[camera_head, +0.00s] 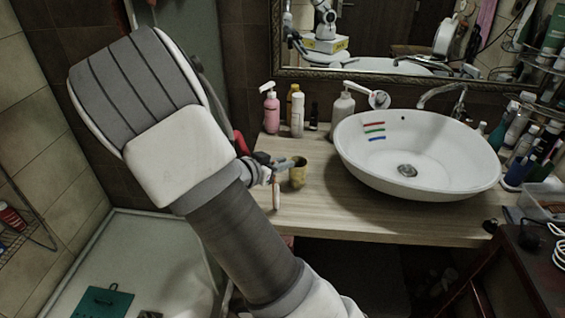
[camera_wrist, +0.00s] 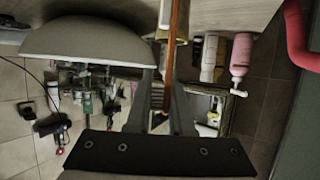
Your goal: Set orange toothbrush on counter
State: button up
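The orange toothbrush (camera_wrist: 175,45) runs as a thin stick between the two fingers of my gripper (camera_wrist: 166,85) in the wrist view. In the head view my gripper (camera_head: 284,165) is over the front left of the wooden counter (camera_head: 350,215). The toothbrush (camera_head: 276,192) hangs roughly upright below it there. My gripper appears shut on the toothbrush. A yellowish cup (camera_head: 299,173) stands right beside the fingers. The toothbrush's lower end is near the counter's surface; I cannot tell whether it touches.
A white basin (camera_head: 420,150) with red, green and blue strips on its inner wall fills the counter's middle. A pink bottle (camera_head: 271,112) and several others stand at the back left. Bottles and brushes crowd the right. Bare counter lies in front of the basin.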

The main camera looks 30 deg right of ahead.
jog(key=o, duration=0.4)
jog(key=shift+o, duration=0.2)
